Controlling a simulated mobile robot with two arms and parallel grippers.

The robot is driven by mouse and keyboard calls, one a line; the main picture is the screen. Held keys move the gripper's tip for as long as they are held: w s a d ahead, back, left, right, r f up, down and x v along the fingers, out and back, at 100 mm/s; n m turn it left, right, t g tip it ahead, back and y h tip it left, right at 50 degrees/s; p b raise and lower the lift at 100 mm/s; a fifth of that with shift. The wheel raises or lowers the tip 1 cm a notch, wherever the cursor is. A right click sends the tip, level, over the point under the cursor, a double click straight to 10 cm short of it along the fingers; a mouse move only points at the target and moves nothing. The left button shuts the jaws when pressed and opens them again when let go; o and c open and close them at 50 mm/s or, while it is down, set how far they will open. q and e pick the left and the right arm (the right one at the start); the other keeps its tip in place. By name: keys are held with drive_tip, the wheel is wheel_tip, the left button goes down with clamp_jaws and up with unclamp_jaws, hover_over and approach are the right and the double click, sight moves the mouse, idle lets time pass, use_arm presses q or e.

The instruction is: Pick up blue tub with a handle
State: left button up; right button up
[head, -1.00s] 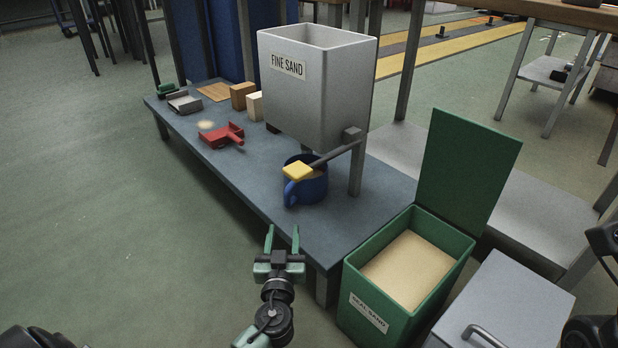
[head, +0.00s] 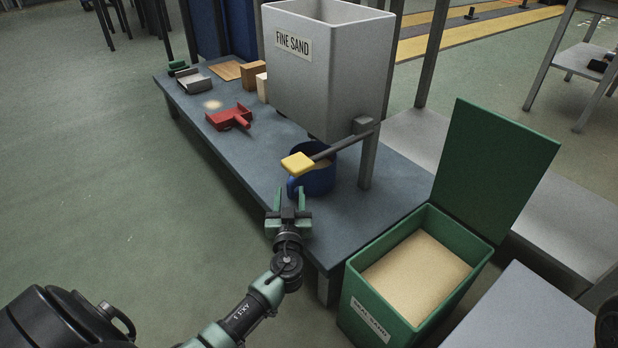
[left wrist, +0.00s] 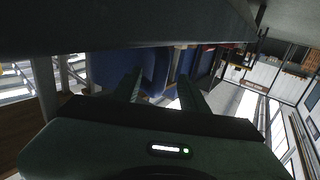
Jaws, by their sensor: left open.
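The blue tub (head: 319,183) stands on the blue-grey bench under the grey hopper marked FINE SAND (head: 330,70). Sand-coloured material shows inside it. Its handle (head: 293,186) is on the side towards my left gripper, partly behind a finger. A lever with a yellow end (head: 298,163) reaches over the tub's rim. My left gripper (head: 289,193) is open and empty, with its fingertips just in front of the handle. In the left wrist view a blue surface (left wrist: 105,72), apparently the tub, lies beyond the open fingers (left wrist: 160,85).
A green bin of sand (head: 433,208) with its lid raised stands right of the bench (head: 240,160). A red scoop (head: 228,118), wooden blocks (head: 253,74) and a grey tray (head: 194,83) lie further back. Open floor is on the left.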

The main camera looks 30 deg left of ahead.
use_arm(q)
drive_tip(key=shift+w, duration=0.1)
clamp_jaws()
idle(1.4)
